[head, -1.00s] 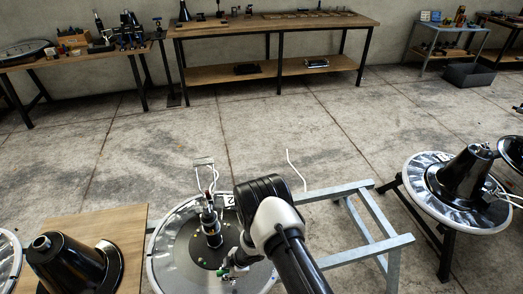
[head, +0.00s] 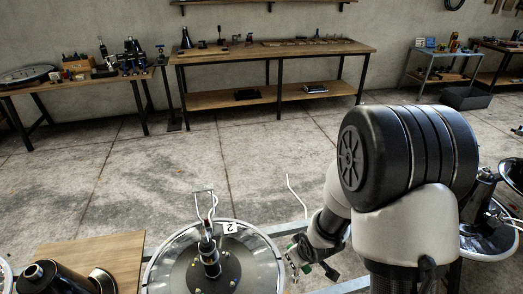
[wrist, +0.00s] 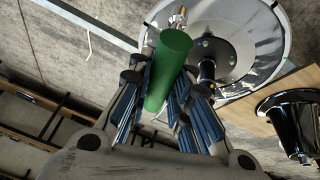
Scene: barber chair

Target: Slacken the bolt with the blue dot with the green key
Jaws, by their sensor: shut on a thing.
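My gripper (wrist: 163,92) is shut on the thick green handle of the green key (wrist: 170,62), between its blue-padded fingers. The round base (head: 262,262) has a silvery rim and a dark centre plate (head: 228,272) with several small bolts around a black and silver post (head: 208,252).
A grey metal frame (head: 290,230) runs to the right of the base. A wooden board (head: 105,255) with a black cone-shaped part (head: 50,280) lies left. Open floor is behind.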

